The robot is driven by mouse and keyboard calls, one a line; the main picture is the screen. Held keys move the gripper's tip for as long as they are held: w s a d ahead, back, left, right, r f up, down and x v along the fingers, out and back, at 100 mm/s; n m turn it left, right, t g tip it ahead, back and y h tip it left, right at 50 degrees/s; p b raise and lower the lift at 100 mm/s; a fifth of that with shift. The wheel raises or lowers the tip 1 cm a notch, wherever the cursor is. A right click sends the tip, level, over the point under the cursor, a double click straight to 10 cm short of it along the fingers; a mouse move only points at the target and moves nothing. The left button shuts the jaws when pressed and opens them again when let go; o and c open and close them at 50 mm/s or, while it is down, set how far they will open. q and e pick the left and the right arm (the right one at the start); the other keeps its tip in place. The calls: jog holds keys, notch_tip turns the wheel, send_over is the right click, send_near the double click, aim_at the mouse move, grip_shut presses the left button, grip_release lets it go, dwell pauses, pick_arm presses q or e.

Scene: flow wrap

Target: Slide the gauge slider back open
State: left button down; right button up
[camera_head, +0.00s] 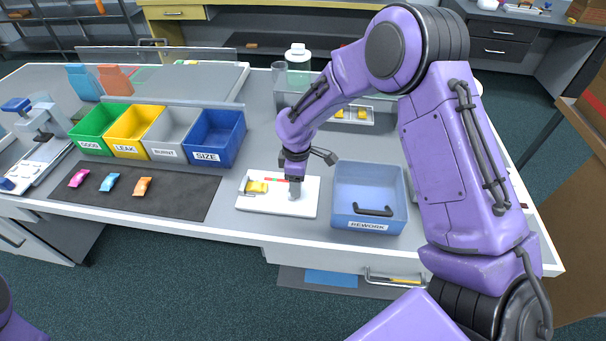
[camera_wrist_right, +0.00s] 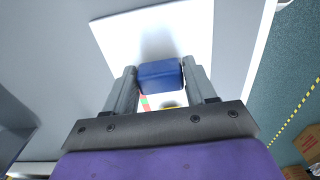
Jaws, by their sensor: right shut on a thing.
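The gauge is a white plate (camera_head: 277,208) on the front of the bench, between the dark mat and the REWORK bin. A yellow packet (camera_head: 257,187) lies at its left end, and a small red and green strip (camera_head: 275,180) shows behind. My right gripper (camera_head: 294,188) points down over the right part of the plate. In the right wrist view, my right gripper (camera_wrist_right: 160,78) is shut on a blue block, the slider (camera_wrist_right: 160,74), with a finger on each side. The slider is mostly hidden by the gripper in the head view. My left gripper is not in view.
The blue REWORK bin (camera_head: 369,181) stands close to the right of the gauge. Labelled bins, including the blue SIZE bin (camera_head: 214,139), stand at the back left. Several small packets lie on the dark mat (camera_head: 190,194). The bench edge is just in front of the gauge.

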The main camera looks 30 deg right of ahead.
jog(key=shift+s+f, duration=0.1)
jog(key=o, duration=1.4)
jog(key=shift+d, duration=0.1)
notch_tip(320, 180, up, 10)
jog(key=shift+r+b, duration=0.25)
jog(key=shift+b, duration=0.25)
jog(key=shift+r, duration=0.1)
